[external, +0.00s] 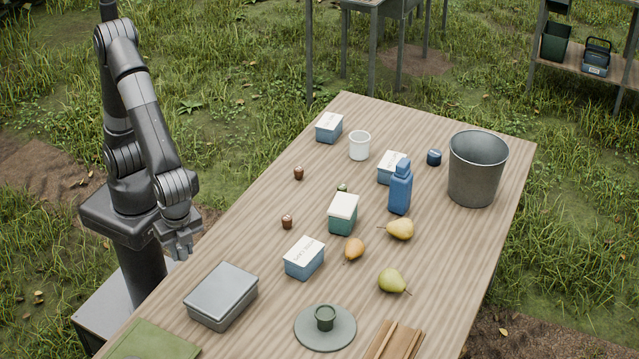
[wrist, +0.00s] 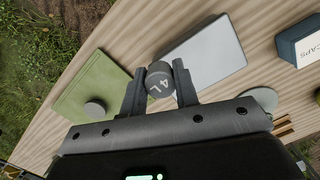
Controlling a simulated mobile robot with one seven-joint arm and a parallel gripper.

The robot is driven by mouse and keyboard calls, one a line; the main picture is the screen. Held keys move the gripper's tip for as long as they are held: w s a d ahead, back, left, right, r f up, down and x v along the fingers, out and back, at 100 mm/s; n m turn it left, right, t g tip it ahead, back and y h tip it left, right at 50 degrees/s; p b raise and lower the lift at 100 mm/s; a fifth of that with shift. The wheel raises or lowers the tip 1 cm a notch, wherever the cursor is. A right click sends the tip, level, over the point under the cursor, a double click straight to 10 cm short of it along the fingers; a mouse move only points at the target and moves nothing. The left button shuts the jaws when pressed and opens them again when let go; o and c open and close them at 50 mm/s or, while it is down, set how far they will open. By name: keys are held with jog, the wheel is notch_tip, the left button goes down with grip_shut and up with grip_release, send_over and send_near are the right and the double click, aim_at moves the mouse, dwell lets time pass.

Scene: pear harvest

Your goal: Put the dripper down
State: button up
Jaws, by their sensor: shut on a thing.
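My gripper (external: 183,252) is at the left edge of the table in the external view, up and left of the grey lidded box. In the wrist view, my gripper (wrist: 160,82) is shut on the dripper (wrist: 158,80), a small dark round piece marked "4L", held between the two fingertips. The dripper cannot be made out in the external view. Below it in the wrist view lie a green mat or folder (wrist: 90,72) and the grey box (wrist: 208,48). The dripper appears above the table, but its height is unclear.
The wooden table (external: 265,210) holds the grey box (external: 222,295), a blue-white box (external: 304,260), a round grey plate (external: 340,340) with a small dark cup (external: 325,318), several pears, a blue bottle (external: 400,188) and a metal bucket (external: 476,170). The table's left middle is fairly clear.

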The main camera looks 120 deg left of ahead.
send_over(222, 279)
notch_tip(222, 279, down, 5)
jog(key=shift+w+d+f, duration=0.1)
jog(key=shift+w+f, duration=0.05)
jog(key=shift+f, duration=1.95)
jog(key=shift+f, duration=0.1)
jog(key=o, duration=0.9)
jog(key=shift+o, duration=0.2)
notch_tip(222, 279, up, 12)
jog(key=w, duration=0.1)
jog(key=s+a+r+n+t, duration=0.3)
jog(key=s+a+r, duration=0.5)
jog(key=a+r, duration=0.15)
jog(key=s+a+r+n+t, duration=0.2)
jog(key=s+a, duration=0.4)
jog(key=s, duration=0.6)
jog(key=shift+s+a+t+h, duration=0.3)
jog(key=shift+s+a+t, duration=0.1)
jog(key=shift+t, duration=0.5)
